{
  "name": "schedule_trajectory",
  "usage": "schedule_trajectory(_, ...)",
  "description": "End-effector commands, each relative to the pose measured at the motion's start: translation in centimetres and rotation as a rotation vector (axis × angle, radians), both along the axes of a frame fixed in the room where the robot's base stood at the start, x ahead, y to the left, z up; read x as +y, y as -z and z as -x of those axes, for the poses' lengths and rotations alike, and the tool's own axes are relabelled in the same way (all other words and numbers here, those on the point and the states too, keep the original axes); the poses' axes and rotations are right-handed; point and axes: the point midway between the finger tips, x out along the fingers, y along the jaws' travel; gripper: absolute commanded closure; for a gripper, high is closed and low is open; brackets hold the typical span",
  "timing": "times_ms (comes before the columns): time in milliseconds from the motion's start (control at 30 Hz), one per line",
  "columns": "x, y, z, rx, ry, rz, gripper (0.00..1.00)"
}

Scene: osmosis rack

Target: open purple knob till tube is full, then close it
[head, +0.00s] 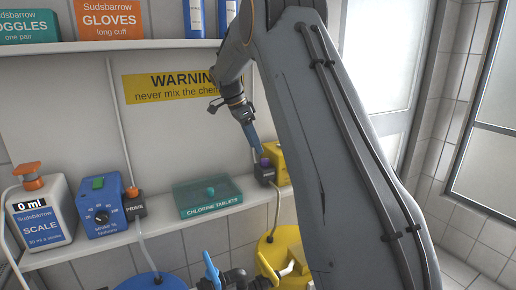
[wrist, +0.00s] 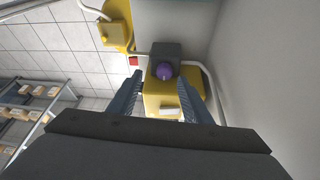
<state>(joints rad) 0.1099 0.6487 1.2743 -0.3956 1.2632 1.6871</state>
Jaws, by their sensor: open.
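The purple knob (wrist: 163,71) sits on a dark grey block in front of a yellow unit (wrist: 190,82) in the wrist view. In the head view the knob (head: 265,161) is small, on the dark block at the right end of the shelf. My gripper (wrist: 157,92) is open. Its two fingers reach toward the knob, one on each side in the picture, and nothing is held between them. In the head view my gripper (head: 257,148) points down just above the knob. I cannot tell whether a finger touches it. I cannot make out the tube's fill level.
The shelf also holds a white scale (head: 40,212) reading 0 ml, a blue dosing unit (head: 103,207) with a dial, an orange-topped prime block (head: 134,204) and a teal chlorine tablets box (head: 207,196). A yellow container (head: 268,252) stands below. A yellow warning sign (head: 168,87) is on the wall.

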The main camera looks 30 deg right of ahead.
Motion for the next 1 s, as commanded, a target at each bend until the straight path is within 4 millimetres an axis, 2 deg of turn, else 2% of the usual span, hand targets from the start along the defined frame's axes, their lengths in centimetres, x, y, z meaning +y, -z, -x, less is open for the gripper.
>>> schedule_trajectory(167,-0.7,-0.4,-0.7,-0.019,0.062,0.022,0.55)
schedule_trajectory(600,-2.8,5.2,-0.3,-0.019,0.059,0.021,0.55)
schedule_trajectory(800,-3.3,6.3,-0.3,-0.021,0.059,0.021,0.55)
schedule_trajectory(1000,-3.4,6.4,-0.2,-0.021,0.061,0.02,0.55)
